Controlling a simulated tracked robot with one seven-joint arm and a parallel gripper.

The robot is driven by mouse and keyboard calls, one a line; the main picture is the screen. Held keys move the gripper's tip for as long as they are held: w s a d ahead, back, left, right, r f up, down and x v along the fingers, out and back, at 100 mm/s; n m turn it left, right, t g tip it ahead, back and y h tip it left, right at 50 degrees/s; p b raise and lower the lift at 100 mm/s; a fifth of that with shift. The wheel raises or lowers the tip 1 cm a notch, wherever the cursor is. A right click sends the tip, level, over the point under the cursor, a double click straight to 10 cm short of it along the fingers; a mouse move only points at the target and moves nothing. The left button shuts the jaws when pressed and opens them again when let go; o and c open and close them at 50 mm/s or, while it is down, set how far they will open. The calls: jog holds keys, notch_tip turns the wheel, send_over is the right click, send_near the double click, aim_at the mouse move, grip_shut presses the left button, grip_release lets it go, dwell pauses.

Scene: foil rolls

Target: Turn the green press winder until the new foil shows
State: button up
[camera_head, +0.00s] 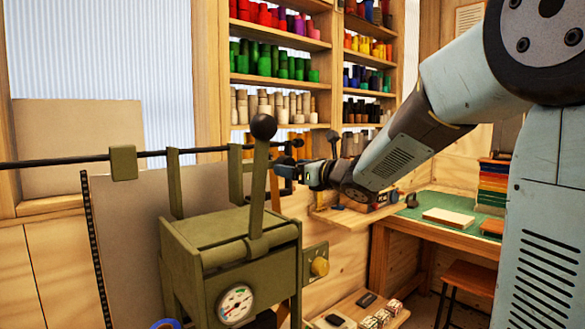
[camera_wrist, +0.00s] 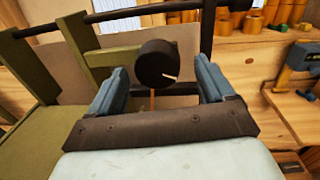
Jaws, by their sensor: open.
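The olive-green press (camera_head: 230,245) stands at the left front in the head view, with a dial gauge on its front and an upright lever with a black ball. A dark round winder knob with a short white mark shows in the wrist view (camera_wrist: 157,64), beside the press's green frame arms. My gripper (camera_head: 287,171) is behind the lever at the press's right side. In the wrist view my gripper (camera_wrist: 160,82) is open, with its blue-grey fingers on either side of the knob. I cannot tell whether they touch it. A narrow brown strip (camera_head: 275,188) hangs near the gripper, partly hidden.
A dark rod (camera_head: 70,161) runs across the press top. A yellow knob (camera_head: 319,267) sits on a plate at the press's right. Shelves of coloured rolls (camera_head: 270,62) stand behind. A green-topped bench (camera_head: 440,215) and a low board with small blocks lie to the right.

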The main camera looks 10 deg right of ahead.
jog(key=shift+x, duration=1.3)
jog(key=c, duration=1)
jog(key=shift+d, duration=0.3)
jog(key=shift+c, duration=0.2)
jog(key=shift+a, duration=0.1)
